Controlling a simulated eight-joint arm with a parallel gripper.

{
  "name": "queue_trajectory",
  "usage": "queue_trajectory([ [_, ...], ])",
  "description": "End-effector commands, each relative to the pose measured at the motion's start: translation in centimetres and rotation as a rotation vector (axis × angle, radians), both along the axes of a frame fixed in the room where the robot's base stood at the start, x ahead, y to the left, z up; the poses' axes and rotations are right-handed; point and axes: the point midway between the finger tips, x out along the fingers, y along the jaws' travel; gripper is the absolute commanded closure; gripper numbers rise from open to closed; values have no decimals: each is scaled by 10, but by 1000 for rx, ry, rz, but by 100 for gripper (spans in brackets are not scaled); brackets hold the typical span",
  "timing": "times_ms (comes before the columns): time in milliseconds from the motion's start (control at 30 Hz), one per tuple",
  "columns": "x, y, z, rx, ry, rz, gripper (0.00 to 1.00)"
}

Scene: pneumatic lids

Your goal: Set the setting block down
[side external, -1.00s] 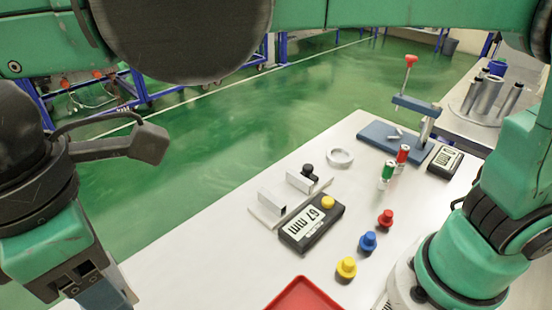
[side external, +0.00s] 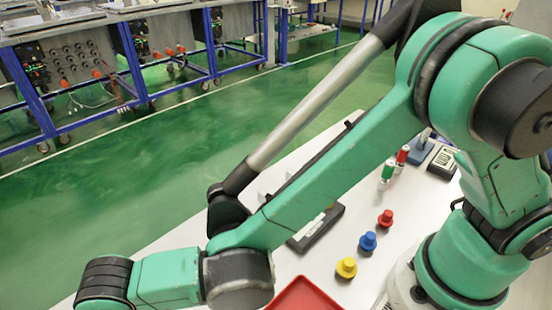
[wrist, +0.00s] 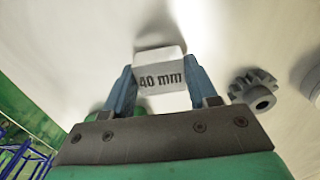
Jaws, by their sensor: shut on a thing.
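In the wrist view my gripper (wrist: 158,66) is shut on the setting block (wrist: 161,77), a pale block marked "40 mm". One blue finger presses each side of it. A white surface lies behind the block, with a dark shadow close to its far edge. I cannot tell whether the block touches that surface. In the side view my gripper and the block are out of the frame, below my arm at the lower left.
A dark gear (wrist: 254,89) lies right of my gripper. On the white table are yellow (side external: 346,268), blue (side external: 368,241) and red (side external: 386,218) knobs and a red tray (side external: 300,296). My arm partly hides a black gauge (side external: 318,228).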

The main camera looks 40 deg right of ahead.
Motion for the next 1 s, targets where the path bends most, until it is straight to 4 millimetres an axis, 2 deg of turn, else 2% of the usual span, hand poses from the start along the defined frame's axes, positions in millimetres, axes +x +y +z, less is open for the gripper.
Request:
queue_trajectory([
  [400,0,0,-7,0,0,0,100],
  [433,0,0,-8,0,0,0,45],
  [533,0,0,-7,0,0,0,16],
  [867,0,0,-6,0,0,0,16],
  [1000,0,0,7,0,0,0,16],
])
